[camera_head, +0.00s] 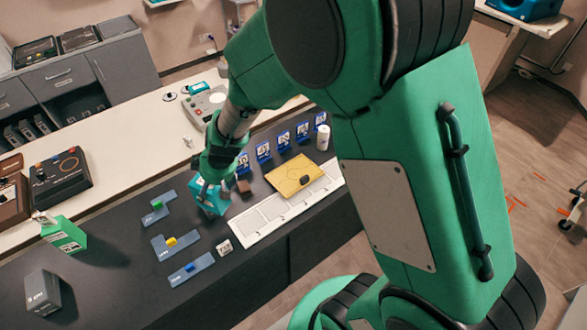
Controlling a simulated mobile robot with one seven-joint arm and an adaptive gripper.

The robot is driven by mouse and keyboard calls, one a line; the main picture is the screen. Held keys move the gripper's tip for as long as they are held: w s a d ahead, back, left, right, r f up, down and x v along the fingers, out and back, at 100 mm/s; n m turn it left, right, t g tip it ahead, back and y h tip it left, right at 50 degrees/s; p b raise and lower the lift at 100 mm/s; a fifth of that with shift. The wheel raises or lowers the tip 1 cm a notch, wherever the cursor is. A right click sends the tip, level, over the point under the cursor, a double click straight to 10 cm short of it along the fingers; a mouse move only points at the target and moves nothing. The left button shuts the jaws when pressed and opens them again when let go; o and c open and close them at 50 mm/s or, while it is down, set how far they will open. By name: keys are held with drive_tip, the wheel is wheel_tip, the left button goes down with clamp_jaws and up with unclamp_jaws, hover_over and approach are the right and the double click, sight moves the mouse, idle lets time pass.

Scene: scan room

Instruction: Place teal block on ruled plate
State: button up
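A teal block (208,203) stands on the dark worktop, left of the middle of the view. My gripper (212,187) is right at its top, pointing down, and hides part of it. The fingers are small and dark here, so I cannot tell whether they grip the block or stand around it. A long white plate (262,217) divided by lines into rectangular fields lies to the right of the block. A yellow board (294,175) with thin lines and a dark knob lies behind the white plate. I cannot tell for certain which one is the ruled plate.
A small white cube (224,247) is in front. Blue card stands (264,152) and a white cylinder (323,138) line the back. A green box (64,234) stands left.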

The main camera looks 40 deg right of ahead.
drive_tip(key=s+d+f+m+h+b, duration=0.1)
drive_tip(key=s+d+m, duration=0.1)
drive_tip(key=s+d, duration=0.6)
drive_tip(key=s+d+f+m+h+b, duration=0.1)
drive_tip(key=s+d+f+m, duration=0.1)
drive_tip(key=s+d, duration=0.6)
drive_tip(key=d+m, duration=0.1)
drive_tip(key=d, duration=0.5)
drive_tip(key=shift+m+t, duration=0.3)
drive_tip(key=shift+t, duration=0.1)
drive_tip(key=shift+d, duration=0.1)
drive_tip(key=shift+w, duration=0.15)
drive_tip(key=w+d, duration=0.2)
drive_tip(key=w, duration=0.5)
drive_tip(key=w+d+f, duration=0.1)
drive_tip(key=w+d, duration=0.2)
drive_tip(key=w, duration=0.5)
drive_tip(key=shift+d+f, duration=0.15)
drive_tip(key=shift+d, duration=0.1)
drive_tip(key=shift+f, duration=0.1)
drive_tip(key=shift+f+b, duration=0.8)
drive_tip(key=shift+f, duration=0.9)
drive_tip(key=shift+f+b, duration=0.3)
drive_tip(key=shift+b, duration=0.15)
drive_tip(key=o, duration=1.9)
drive_tip(key=shift+s, duration=0.1)
